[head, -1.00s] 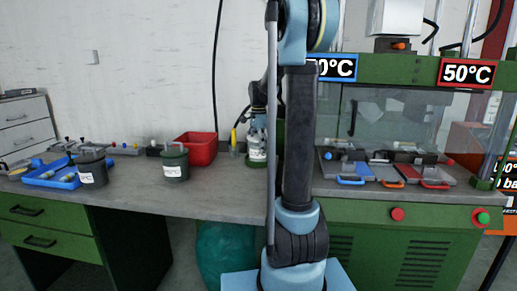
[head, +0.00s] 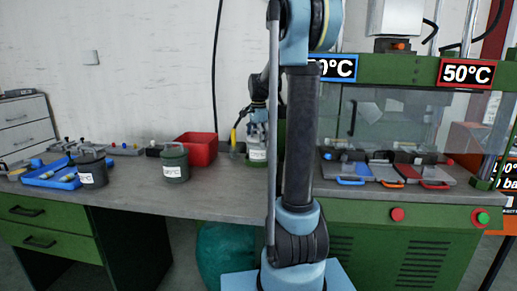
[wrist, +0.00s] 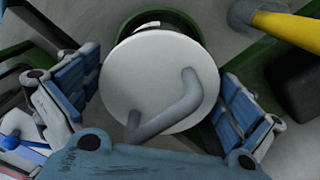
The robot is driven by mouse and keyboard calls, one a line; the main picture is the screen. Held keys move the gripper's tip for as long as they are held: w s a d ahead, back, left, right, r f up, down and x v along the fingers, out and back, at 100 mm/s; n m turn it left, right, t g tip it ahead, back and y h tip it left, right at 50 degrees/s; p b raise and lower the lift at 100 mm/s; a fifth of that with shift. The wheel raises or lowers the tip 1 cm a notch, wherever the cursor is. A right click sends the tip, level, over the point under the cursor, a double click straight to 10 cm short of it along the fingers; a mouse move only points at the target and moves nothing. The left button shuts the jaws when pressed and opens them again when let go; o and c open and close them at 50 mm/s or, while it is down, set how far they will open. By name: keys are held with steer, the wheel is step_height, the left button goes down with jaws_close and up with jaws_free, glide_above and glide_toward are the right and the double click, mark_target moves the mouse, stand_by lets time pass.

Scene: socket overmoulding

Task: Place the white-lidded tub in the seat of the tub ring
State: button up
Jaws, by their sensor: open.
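The white-lidded tub (head: 257,155) stands upright at the back of the bench, left of my column, in the head view. In the wrist view its round white lid (wrist: 150,85) with a grey bar handle lies between the finger pads. My gripper (wrist: 162,98) is open over the lid, with a blue pad on each side and gaps beside the lid. In the head view my gripper (head: 257,116) is just above the tub. A dark green curved rim (wrist: 165,17) shows behind the lid; I cannot tell whether it is the tub ring or the tub's body.
A red bin (head: 197,149) and a yellow-handled tool (head: 234,137) stand close left of the tub. Two dark lidded pots, one green (head: 175,165) and one grey (head: 92,170), and a blue tray (head: 50,174) are farther left. The front of the bench is clear.

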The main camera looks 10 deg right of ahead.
step_height(320, 180, up, 10)
steer(key=shift+f, duration=0.25)
stand_by(0.4)
